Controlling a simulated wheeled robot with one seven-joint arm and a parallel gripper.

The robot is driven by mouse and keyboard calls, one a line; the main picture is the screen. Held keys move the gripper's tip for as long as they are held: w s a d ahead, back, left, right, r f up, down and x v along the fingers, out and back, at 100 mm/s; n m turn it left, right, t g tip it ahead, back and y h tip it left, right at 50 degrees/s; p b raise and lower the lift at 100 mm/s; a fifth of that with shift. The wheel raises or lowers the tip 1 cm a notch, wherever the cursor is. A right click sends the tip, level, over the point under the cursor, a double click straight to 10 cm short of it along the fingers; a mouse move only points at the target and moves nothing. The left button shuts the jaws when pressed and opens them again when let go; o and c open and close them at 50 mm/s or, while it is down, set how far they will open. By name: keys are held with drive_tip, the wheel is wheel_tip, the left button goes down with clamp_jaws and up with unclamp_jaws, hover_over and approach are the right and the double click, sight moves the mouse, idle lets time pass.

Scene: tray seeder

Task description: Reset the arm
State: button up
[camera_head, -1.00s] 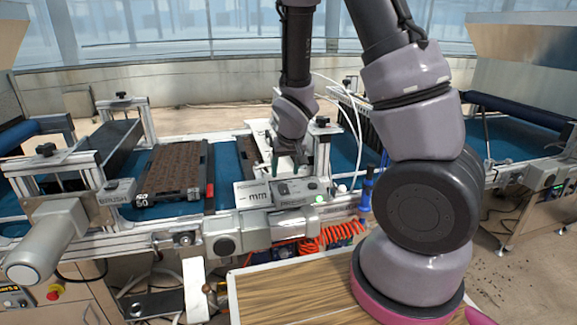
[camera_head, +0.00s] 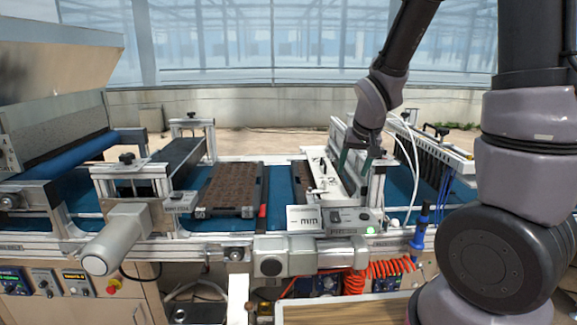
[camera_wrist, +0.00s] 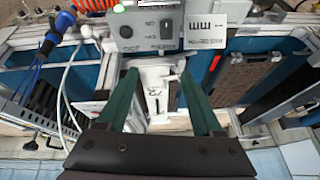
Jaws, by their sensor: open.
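My gripper (camera_head: 361,162) hangs over the seeder line at the white seeding unit, beside the grey control box (camera_head: 335,219) with its "mm" display. In the wrist view my gripper (camera_wrist: 164,98) shows two green fingers spread apart, with nothing between them. Below and between the fingers is the white seeding unit (camera_wrist: 157,82), and the control box (camera_wrist: 145,30) is just beyond the fingertips. My arm comes down from the upper right of the head view. Whether a finger touches the unit cannot be told.
A soil-filled black tray (camera_head: 231,190) lies on the blue belt (camera_head: 281,193); a second tray is partly hidden by the unit. A grey brush motor (camera_head: 115,240) juts out at the front left. A blue-handled tool (camera_head: 421,228) and red coiled hose (camera_head: 381,275) are near my arm.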

drive_tip(key=s+d+r+m+t+y, duration=0.1)
drive_tip(key=s+d+r+m+t, duration=0.1)
drive_tip(key=s+r, duration=1.4)
wheel_tip(320, 180, up, 4)
drive_tip(key=shift+s+d+r+m+y, duration=0.2)
drive_tip(key=shift+s+d+m+y, duration=0.15)
drive_tip(key=shift+d, duration=0.15)
idle(0.4)
